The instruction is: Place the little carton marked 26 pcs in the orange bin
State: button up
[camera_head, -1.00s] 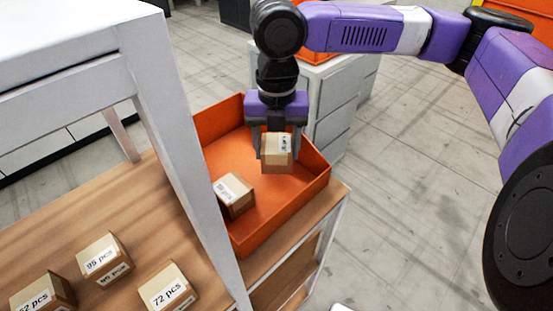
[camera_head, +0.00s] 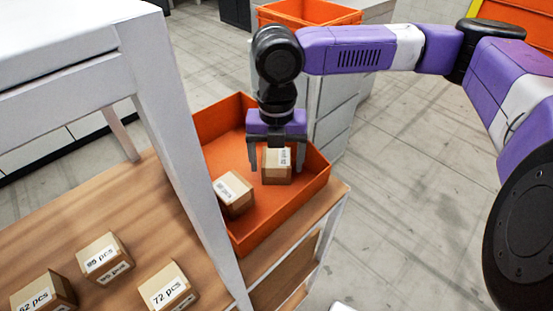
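A small brown carton (camera_head: 277,168) with a white label sits inside the orange bin (camera_head: 312,192), towards its right side. Its label is too small to read, so I cannot tell its number. My gripper (camera_head: 276,166) is right over this carton, pointing down, with its fingers spread on both sides and gaps showing between fingers and carton. A second carton (camera_head: 234,195) lies in the bin to the left and nearer, its label also unreadable.
The bin stands on a wooden shelf. To the left are cartons marked 72 pcs (camera_head: 168,290), 95 pcs (camera_head: 104,259) and apparently 42 pcs (camera_head: 42,296). A white post (camera_head: 185,150) stands left of the bin. Another orange bin (camera_head: 305,12) is behind.

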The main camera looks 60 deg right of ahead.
aim_at(277, 156)
notch_tip(277, 156, up, 12)
jog(key=shift+r, duration=0.2)
dwell(0.5)
dwell(0.5)
